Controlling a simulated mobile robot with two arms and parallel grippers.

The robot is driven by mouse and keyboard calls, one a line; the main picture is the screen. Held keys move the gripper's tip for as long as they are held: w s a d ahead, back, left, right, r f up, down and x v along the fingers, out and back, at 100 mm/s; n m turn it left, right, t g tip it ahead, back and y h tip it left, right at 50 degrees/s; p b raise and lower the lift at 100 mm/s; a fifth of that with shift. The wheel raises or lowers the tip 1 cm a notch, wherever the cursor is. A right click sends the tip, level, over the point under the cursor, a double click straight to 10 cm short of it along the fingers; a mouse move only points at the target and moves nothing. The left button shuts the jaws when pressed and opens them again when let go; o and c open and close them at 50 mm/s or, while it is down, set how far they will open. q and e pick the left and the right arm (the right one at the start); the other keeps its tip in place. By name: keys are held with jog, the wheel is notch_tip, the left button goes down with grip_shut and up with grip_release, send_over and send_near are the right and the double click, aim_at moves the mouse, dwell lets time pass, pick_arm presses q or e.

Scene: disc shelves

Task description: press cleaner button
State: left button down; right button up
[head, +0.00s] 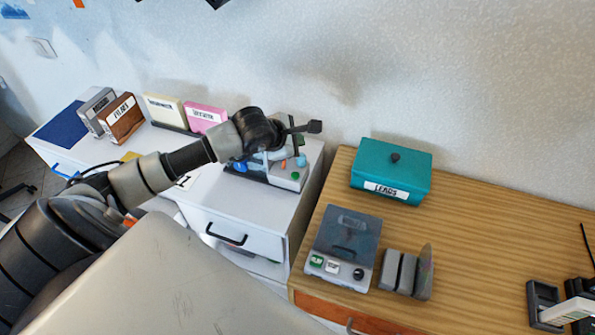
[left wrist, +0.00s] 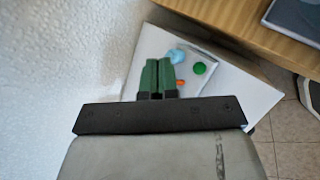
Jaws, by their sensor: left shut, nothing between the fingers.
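A white device (head: 287,178) with a round green button (head: 295,175) and blue and orange parts sits on the white cabinet, partly hidden by my left arm. In the left wrist view, the green button (left wrist: 200,68) lies right of the fingertips, beside an orange spot and a light-blue part. My left gripper (head: 315,127) is shut and empty, above and behind this device in the head view. Its closed fingers also show in the left wrist view (left wrist: 157,75). I see no contact with the button.
The wooden desk (head: 480,220) holds a teal box (head: 390,172) marked LEADS, a grey machine (head: 345,245) with green and white buttons, and grey upright pieces (head: 405,272). Brown (head: 122,118) and pink (head: 205,118) cases stand on the cabinet. The wall (head: 440,70) is close behind.

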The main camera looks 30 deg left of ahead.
aim_at(296, 176)
pick_arm(q)
jog(key=shift+f, duration=0.2)
notch_tip(296, 176, down, 8)
jog(key=b, duration=0.4)
jog(key=shift+b, duration=0.4)
jog(key=shift+f, duration=0.3)
jog(key=shift+b, duration=0.3)
dwell(1.2)
jog(key=shift+f+b, duration=0.35)
jog(key=shift+b, duration=0.25)
